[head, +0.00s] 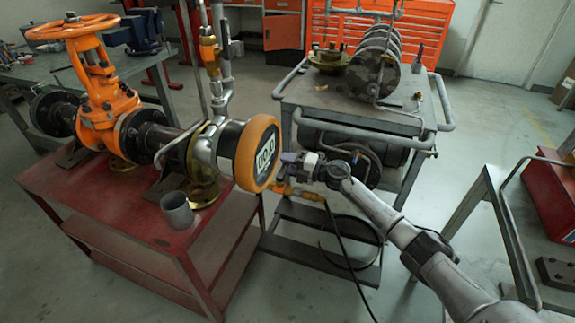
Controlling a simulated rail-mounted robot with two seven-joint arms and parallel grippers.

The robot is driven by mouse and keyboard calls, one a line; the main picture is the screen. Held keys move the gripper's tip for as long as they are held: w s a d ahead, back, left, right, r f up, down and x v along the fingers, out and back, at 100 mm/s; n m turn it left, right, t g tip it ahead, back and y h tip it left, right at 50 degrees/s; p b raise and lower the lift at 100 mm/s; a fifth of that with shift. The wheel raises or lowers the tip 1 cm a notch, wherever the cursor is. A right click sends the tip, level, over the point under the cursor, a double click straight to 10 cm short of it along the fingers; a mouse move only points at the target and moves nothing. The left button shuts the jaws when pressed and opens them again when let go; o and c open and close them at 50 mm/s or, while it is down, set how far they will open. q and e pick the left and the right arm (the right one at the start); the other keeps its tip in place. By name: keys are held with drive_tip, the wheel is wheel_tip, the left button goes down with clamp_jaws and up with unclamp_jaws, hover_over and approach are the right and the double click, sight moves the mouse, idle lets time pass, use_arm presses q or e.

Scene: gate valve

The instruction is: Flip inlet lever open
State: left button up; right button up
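The orange gate valve (105,105) with its handwheel (75,27) stands on the red bench, joined to a dark flanged pipe. Another orange fitting (209,52) is on the upright pipe above. I cannot tell which carries the inlet lever. My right gripper (286,166) is close to the gauge's right rim, just above the lower fitting. Its fingers are too small to read. My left gripper is out of view.
A grey cup (177,211) stands on the red bench (110,215) near its front edge. A grey cart (350,98) with dark machinery stands behind my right arm. A grey table frame (490,220) is at the right. Open floor lies between.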

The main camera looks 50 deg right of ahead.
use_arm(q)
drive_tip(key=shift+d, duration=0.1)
use_arm(e)
drive_tip(key=shift+c, duration=0.4)
clamp_jaws()
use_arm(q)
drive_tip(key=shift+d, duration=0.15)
